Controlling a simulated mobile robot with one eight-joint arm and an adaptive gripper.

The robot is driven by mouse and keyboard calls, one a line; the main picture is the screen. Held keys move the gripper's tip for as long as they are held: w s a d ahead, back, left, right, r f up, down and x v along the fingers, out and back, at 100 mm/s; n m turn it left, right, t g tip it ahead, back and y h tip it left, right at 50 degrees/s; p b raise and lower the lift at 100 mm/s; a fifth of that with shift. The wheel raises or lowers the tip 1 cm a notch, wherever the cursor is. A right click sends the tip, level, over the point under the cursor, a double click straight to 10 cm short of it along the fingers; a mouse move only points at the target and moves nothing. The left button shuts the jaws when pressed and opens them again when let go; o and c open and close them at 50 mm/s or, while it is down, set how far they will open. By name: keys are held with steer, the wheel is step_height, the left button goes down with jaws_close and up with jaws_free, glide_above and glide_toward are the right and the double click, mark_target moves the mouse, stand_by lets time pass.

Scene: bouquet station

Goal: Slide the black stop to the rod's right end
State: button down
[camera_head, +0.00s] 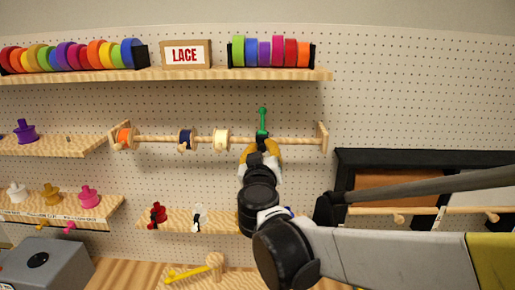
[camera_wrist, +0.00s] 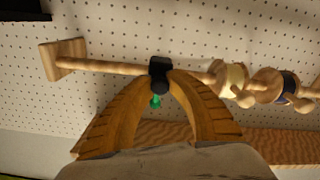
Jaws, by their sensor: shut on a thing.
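The black stop (camera_wrist: 160,72) sits on the wooden rod (camera_wrist: 110,67) between my gripper's two yellow-brown fingers (camera_wrist: 160,85), which are shut on it. In the head view my gripper (camera_head: 262,148) is at the rod (camera_head: 295,140), right of its middle, and largely hides the stop. A green stem (camera_head: 262,120) with a small ring end stands up there, and a bit of green (camera_wrist: 155,101) shows between the fingers in the wrist view. The rod's right end bracket (camera_head: 322,137) is apart from the stop; it shows at left in the wrist view (camera_wrist: 62,60).
A cream spool (camera_head: 221,138), a navy spool (camera_head: 186,139) and an orange spool (camera_head: 124,137) are on the rod left of my gripper. Bare rod lies between the stop and the right bracket. A shelf (camera_head: 200,74) with ribbon rolls is above; a small shelf (camera_head: 180,227) is below.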

steer(key=d, duration=1.1)
steer(key=shift+s+d, duration=0.2)
steer(key=c, duration=1.3)
jaws_free()
steer(key=s, duration=1.2)
steer(key=shift+a, duration=0.25)
